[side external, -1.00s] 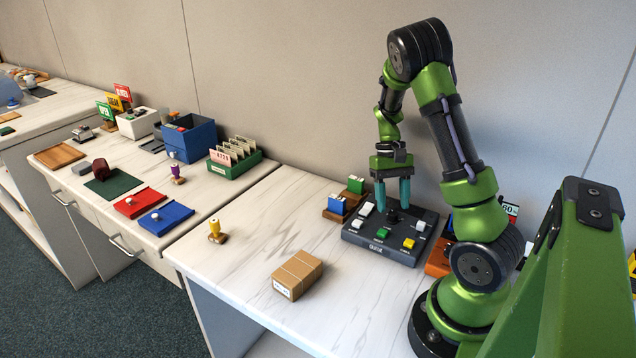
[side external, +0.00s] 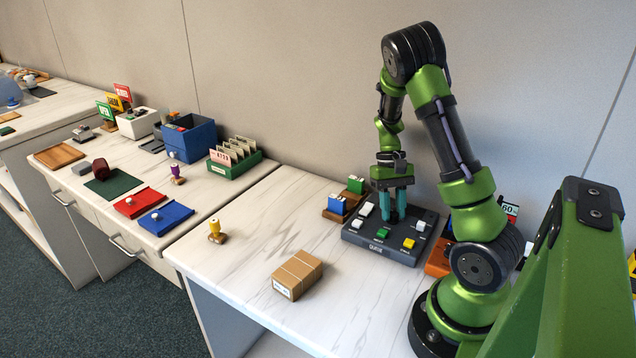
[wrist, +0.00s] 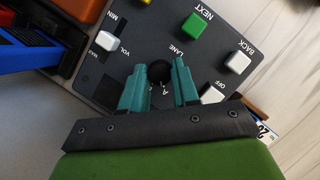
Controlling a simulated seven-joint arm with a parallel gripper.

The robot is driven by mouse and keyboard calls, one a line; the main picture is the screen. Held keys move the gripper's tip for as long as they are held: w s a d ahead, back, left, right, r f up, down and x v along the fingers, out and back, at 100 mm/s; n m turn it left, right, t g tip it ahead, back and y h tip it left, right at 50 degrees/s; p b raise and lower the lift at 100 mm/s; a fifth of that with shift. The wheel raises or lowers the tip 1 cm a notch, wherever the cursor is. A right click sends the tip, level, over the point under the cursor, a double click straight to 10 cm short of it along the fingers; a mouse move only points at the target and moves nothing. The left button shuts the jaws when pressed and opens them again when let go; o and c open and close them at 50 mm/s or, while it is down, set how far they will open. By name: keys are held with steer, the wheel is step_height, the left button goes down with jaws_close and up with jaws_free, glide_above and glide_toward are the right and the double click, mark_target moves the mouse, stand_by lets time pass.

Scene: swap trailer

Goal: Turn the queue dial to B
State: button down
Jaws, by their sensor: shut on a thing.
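The dark grey control panel (side external: 392,252) sits on the white counter near my arm's base. In the wrist view its labels include NEXT, BACK, LANE, VOL, MIN, MAX and OFF. The black dial (wrist: 160,72) stands by the LANE label, and an A mark shows close to it. My gripper (side external: 393,216) points down at the panel, its teal fingers low over the dial. In the wrist view the fingers (wrist: 158,84) are on either side of the dial and shut on it. Which way the dial points is hard to tell, and any B mark is hidden.
The panel also carries a green button (wrist: 194,27), a white button (wrist: 237,62) and a white slider (wrist: 107,40). An orange box (side external: 438,262) is at its right. A small wooden rack (side external: 333,213) stands behind left. A brown carton (side external: 297,274) lies in front; the counter around it is clear.

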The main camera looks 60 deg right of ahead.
steer(key=m+t+y, duration=0.1)
steer(key=m, duration=0.3)
steer(key=shift+s+d+m, duration=0.1)
steer(key=shift+m, duration=0.2)
steer(key=shift+s+m+t, duration=0.1)
steer(key=shift+m+t, duration=0.9)
steer(key=shift+m, duration=1)
steer(key=c, duration=0.9)
jaws_free()
steer(key=shift+d+r, duration=0.25)
steer(key=shift+r, duration=0.25)
steer(key=v, duration=0.3)
steer(key=a+v, duration=0.1)
steer(key=v, duration=0.3)
steer(key=a+r+v, duration=0.1)
steer(key=v, duration=0.2)
steer(key=shift+s+r, duration=0.1)
steer(key=shift+r, duration=0.1)
